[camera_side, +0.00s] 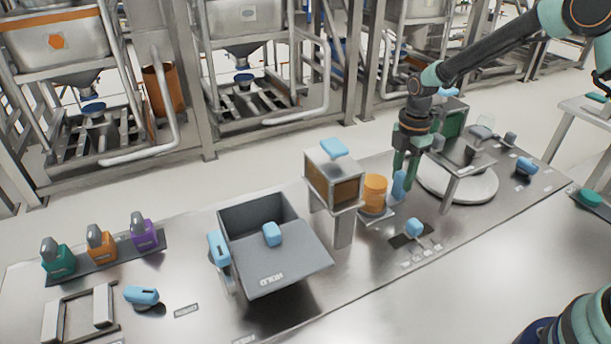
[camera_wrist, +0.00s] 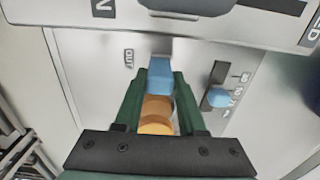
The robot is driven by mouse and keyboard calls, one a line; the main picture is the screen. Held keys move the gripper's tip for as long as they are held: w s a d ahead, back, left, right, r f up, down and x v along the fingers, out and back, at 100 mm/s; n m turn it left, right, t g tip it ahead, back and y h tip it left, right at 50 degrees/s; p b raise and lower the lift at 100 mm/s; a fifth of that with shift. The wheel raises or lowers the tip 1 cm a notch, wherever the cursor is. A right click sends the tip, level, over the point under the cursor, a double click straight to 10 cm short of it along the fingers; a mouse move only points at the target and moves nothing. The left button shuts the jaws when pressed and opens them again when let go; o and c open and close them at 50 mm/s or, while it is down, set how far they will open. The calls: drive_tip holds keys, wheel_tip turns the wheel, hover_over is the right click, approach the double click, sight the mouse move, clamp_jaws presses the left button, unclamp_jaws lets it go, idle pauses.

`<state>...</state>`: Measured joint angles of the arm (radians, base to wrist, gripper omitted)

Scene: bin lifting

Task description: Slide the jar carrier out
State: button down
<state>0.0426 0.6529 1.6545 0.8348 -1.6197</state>
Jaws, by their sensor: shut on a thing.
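The jar carrier (camera_side: 378,216) is a low metal slide at the right side of a raised metal housing (camera_side: 318,172). An orange jar (camera_side: 375,192) stands upright on it and also shows between my fingers in the wrist view (camera_wrist: 155,115). The carrier's blue handle (camera_side: 398,186) stands at its right end. My gripper (camera_side: 406,178) points down and is shut on this blue handle (camera_wrist: 160,76), with green fingers on both sides of it. The fingers partly hide the handle, and the housing hides whatever part of the carrier lies inside it.
A blue-knobbed slider (camera_wrist: 219,97) sits in a marked slot near the carrier. A round pale turntable (camera_side: 458,184) stands to the right. A grey open bin (camera_side: 290,265) with a blue handle is at the left. Bare table lies in front of the slider.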

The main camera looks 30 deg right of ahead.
drive_tip(key=shift+d, duration=0.3)
drive_tip(key=shift+c, duration=2.4)
unclamp_jaws()
drive_tip(key=shift+a, duration=0.1)
wheel_tip(320, 180, up, 12)
drive_tip(key=shift+r, duration=0.15)
drive_tip(key=s+a+r+m+t, duration=0.1)
drive_tip(key=s+r+m+t, duration=0.1)
drive_tip(key=s+m, duration=0.6)
drive_tip(key=s+a+r+m+t, duration=0.1)
drive_tip(key=s+r+m+t, duration=0.2)
drive_tip(key=s+m, duration=0.6)
wheel_tip(320, 180, up, 2)
drive_tip(key=shift+a+r+m+t, duration=0.15)
drive_tip(key=shift+m+t, duration=0.15)
drive_tip(key=shift+m, duration=0.2)
